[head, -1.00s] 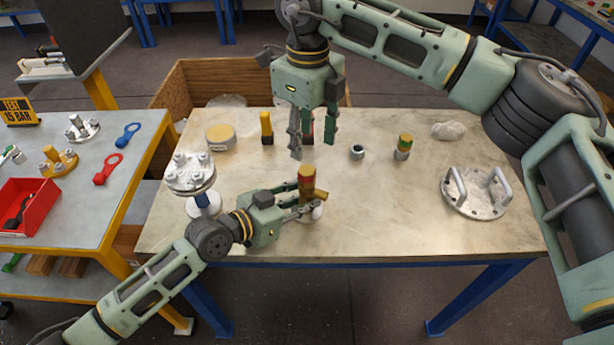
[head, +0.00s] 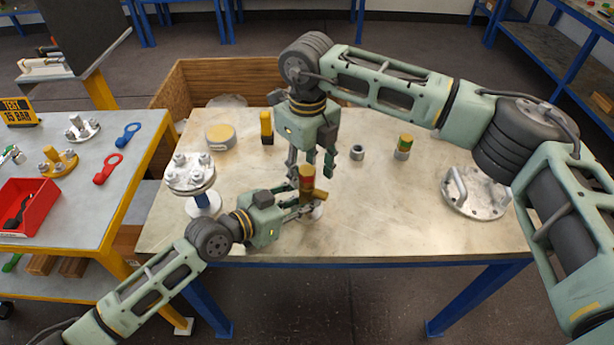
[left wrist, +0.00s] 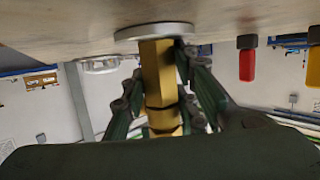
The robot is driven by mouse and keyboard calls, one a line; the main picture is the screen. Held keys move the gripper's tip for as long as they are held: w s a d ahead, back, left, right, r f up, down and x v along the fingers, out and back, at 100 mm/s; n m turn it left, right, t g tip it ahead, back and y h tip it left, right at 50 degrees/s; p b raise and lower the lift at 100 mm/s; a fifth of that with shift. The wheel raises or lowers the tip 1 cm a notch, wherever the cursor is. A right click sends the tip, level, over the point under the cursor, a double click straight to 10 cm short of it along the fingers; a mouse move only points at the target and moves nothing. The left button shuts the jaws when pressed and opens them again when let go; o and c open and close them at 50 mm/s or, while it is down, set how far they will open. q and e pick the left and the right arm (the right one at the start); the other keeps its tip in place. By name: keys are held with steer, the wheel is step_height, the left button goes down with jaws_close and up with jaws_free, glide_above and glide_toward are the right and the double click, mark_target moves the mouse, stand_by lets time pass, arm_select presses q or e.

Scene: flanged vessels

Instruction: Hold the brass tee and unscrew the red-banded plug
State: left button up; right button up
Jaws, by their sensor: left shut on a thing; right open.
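The brass tee (head: 308,196) stands upright near the front middle of the table, with a side branch to the right. The red-banded plug (head: 306,172) is at its top. My left gripper (head: 304,210) is shut on the tee's lower body from the left. In the left wrist view the tee's brass body (left wrist: 158,75) is between the fingers, against a pale round base (left wrist: 153,32). My right gripper (head: 311,174) is open, pointing down, just above or behind the plug. Its fingers appear on either side of the plug; I see no contact.
A flanged vessel (head: 190,173) stands at the left of the table. A yellow-black block (head: 266,128), a grey ring (head: 357,152), a green-banded plug (head: 403,147) and a handled flange (head: 470,195) are around. A side table (head: 75,205) stands left. The front right tabletop is clear.

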steer(key=shift+f, duration=0.75)
steer(key=c, duration=0.9)
steer(key=shift+w+d, duration=0.1)
jaws_close()
